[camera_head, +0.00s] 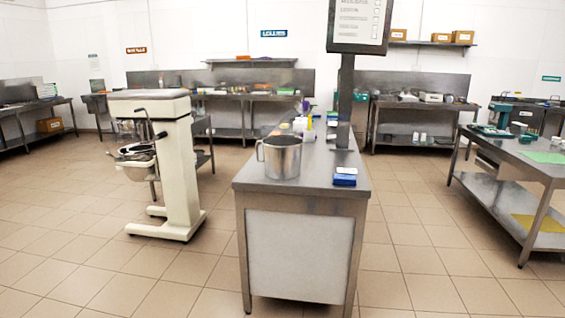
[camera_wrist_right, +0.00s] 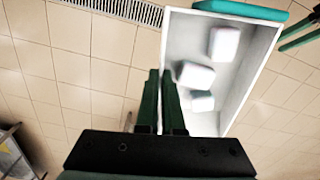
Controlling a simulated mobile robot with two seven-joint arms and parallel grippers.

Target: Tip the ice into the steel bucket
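The steel bucket (camera_head: 279,157), a cylinder with a side handle, stands upright on the near end of the steel counter. In the right wrist view a white open bin (camera_wrist_right: 257,70) with a teal bar at one end holds several pale ice blocks (camera_wrist_right: 195,75). My right gripper (camera_wrist_right: 162,80) has its dark green fingers close together around the bin's left wall and looks shut on it. Two dark green bars, probably my left gripper's fingers (camera_wrist_right: 299,33), reach the bin's right side; their grip is unclear. The head view shows neither gripper nor the bin.
A cream machine (camera_head: 165,150) stands on the floor left of the counter (camera_head: 305,195). A sign on a post (camera_head: 346,100) and a blue box (camera_head: 345,176) are right of the bucket. Another steel table (camera_head: 530,165) is at right. A floor grate (camera_wrist_right: 120,8) shows below the bin.

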